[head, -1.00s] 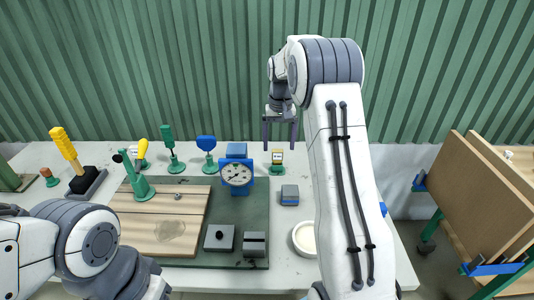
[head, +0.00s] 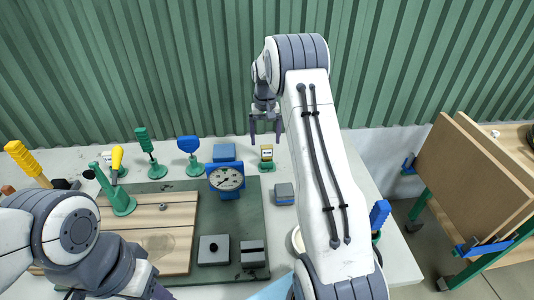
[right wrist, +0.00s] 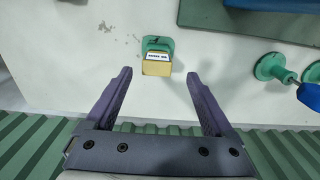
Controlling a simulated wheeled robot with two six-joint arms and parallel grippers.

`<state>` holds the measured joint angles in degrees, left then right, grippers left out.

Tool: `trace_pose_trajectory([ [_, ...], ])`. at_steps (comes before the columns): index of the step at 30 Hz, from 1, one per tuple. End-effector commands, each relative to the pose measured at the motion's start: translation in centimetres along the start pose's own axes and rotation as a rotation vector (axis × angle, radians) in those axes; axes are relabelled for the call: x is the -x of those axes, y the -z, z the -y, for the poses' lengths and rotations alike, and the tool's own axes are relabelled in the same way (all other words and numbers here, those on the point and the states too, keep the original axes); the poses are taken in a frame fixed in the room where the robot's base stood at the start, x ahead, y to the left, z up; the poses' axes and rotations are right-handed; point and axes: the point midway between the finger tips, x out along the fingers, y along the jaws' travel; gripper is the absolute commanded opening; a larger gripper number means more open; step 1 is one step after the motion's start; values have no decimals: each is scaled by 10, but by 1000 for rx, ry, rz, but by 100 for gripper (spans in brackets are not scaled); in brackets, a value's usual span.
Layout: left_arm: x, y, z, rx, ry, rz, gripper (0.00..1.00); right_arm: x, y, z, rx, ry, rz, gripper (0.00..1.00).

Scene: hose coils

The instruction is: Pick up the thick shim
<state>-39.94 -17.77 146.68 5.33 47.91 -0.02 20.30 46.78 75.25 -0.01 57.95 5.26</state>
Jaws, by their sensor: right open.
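A small yellow piece with a white label, which looks like the thick shim (head: 266,153), stands in a green holder (head: 266,166) near the back edge of the table. In the right wrist view the shim (right wrist: 157,67) and its green holder (right wrist: 158,45) lie just beyond the fingertips, roughly centred between them. My right gripper (head: 266,131) is open and empty, pointing down above and behind the shim, apart from it. It also shows in the right wrist view (right wrist: 159,75).
Green stands (head: 191,160) are to the left. Two grey blocks (head: 213,250) sit on the dark green mat (head: 235,225). A corrugated green wall (head: 170,70) rises behind the table.

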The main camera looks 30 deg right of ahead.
Motion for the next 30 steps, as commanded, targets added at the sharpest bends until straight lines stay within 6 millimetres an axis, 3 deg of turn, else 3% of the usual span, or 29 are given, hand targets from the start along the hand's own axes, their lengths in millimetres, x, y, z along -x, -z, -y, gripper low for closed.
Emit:
trace_pose_trajectory([
  [9,11,1,-1,0,0,0,50,-42,-1,-5,-1,0,2,88],
  [17,11,1,-1,0,0,0,50,-46,0,-6,-3,0,0,88],
  [20,11,1,-1,0,0,0,50,-46,0,-7,-4,0,0,57],
  [24,11,1,-1,0,0,0,50,-46,0,-7,-4,0,0,3],
  [30,11,1,-1,0,0,0,50,-45,0,-7,-4,0,0,0],
])
